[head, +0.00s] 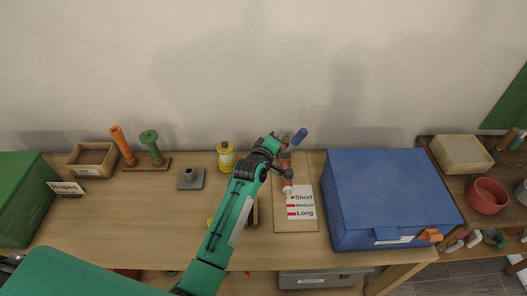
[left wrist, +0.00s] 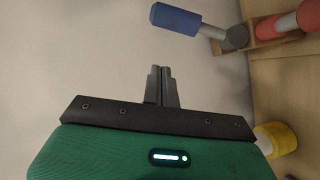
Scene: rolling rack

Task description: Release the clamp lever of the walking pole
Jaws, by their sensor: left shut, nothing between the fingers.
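The walking pole has a blue grip (head: 299,136) and red sections (head: 287,187), and it lies on a wooden board (head: 309,222) with a Short, Medium, Long label (head: 301,205). In the left wrist view its blue grip (left wrist: 175,18), a dark grey collar (left wrist: 236,38) and a red section (left wrist: 285,25) show at the upper right. The clamp lever cannot be made out clearly. My right gripper is not in view.
A large blue box (head: 385,190) stands right of the board. A yellow can (head: 226,157) stands left of my arm and also shows in the wrist view (left wrist: 276,139). A grey base (head: 190,179) and a wooden tray (head: 91,160) are farther left. The table's left middle is clear.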

